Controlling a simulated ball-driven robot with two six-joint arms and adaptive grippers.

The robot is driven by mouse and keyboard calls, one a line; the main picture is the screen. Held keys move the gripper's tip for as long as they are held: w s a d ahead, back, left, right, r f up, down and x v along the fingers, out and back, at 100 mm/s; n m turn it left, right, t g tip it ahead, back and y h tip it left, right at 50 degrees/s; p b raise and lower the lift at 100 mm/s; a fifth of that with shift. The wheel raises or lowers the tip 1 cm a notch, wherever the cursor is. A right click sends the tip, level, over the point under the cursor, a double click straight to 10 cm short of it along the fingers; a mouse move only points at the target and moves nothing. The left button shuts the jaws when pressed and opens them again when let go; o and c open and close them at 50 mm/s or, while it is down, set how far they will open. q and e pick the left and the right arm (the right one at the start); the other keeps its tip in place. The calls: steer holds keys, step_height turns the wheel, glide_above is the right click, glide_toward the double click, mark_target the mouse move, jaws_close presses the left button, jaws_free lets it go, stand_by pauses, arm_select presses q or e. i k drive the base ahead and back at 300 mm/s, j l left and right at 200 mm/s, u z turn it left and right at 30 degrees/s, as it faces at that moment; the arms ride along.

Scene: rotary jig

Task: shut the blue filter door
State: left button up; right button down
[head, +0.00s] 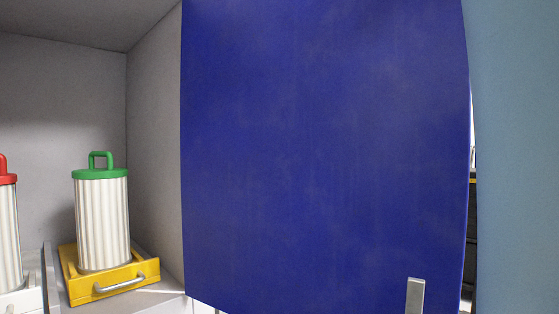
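The blue filter door (325,150) fills the middle of the head view. It stands open, with its left edge at the right side wall of the grey cabinet. A pale metal handle (415,296) shows near its lower right, cut off by the bottom of the picture. Neither of my grippers is in view, and I cannot see whether anything touches the door from behind.
Inside the cabinet, a white pleated filter with a green cap (101,220) stands on a yellow drawer-like tray (112,288) with a metal handle. A red-capped filter (8,225) is cut off at the left. A blue-grey surface (520,150) borders the right.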

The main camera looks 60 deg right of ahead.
mark_target(325, 145)
steer(key=k+l+u, duration=0.25)
steer(key=k+l, duration=0.6)
steer(key=k, duration=0.15)
steer(key=l+u, duration=0.25)
steer(key=l, duration=1.45)
steer(key=k, duration=0.05)
